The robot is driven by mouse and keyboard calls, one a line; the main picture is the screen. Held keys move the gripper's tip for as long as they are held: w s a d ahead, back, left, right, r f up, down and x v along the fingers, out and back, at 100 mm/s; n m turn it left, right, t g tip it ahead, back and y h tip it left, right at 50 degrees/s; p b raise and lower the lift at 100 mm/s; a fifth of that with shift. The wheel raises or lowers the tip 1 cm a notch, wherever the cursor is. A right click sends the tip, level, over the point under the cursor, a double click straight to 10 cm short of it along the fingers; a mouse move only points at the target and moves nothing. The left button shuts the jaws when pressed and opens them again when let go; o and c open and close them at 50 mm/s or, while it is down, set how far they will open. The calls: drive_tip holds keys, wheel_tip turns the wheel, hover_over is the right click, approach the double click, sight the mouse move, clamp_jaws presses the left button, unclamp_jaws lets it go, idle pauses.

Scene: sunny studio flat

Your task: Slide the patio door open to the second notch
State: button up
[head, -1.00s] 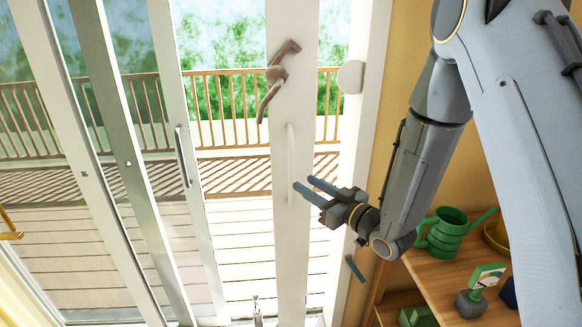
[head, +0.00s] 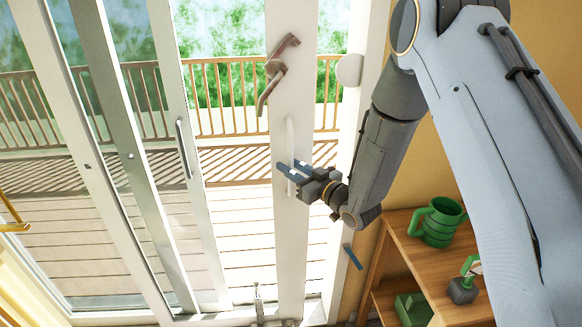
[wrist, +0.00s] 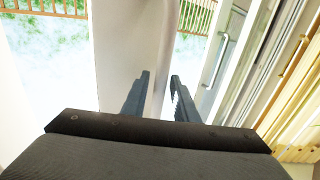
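The patio door's white upright stile (head: 290,235) stands in the middle of the head view. It carries a brownish lever (head: 273,82) and, below that, a slim white vertical pull handle (head: 290,130). My gripper (head: 287,171) is at the lower part of this handle, with its fingers apart. In the wrist view, the two dark fingers (wrist: 160,98) are open, with a pale upright bar, apparently the handle (wrist: 168,60), between them. I cannot tell whether either finger touches it. The notches are not clearly visible.
More glazed panels stand at left, one with a grey handle (head: 183,148). A round white knob (head: 349,70) is on the right jamb, with a blue strip (head: 353,257) lower down. A wooden shelf (head: 402,250) with a green watering can (head: 437,222) stands at right. A railed deck lies outside.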

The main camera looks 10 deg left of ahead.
clamp_jaws()
drive_tip(key=shift+s+a+b, duration=0.15)
drive_tip(key=shift+a+b, duration=0.2)
drive_tip(key=shift+b, duration=0.05)
drive_tip(key=shift+o, duration=1.3)
unclamp_jaws()
drive_tip(key=shift+d, duration=0.15)
drive_tip(key=b+v, duration=0.2)
drive_tip(key=v, duration=0.5)
drive_tip(key=shift+s+d, duration=0.2)
drive_tip(key=shift+s, duration=0.05)
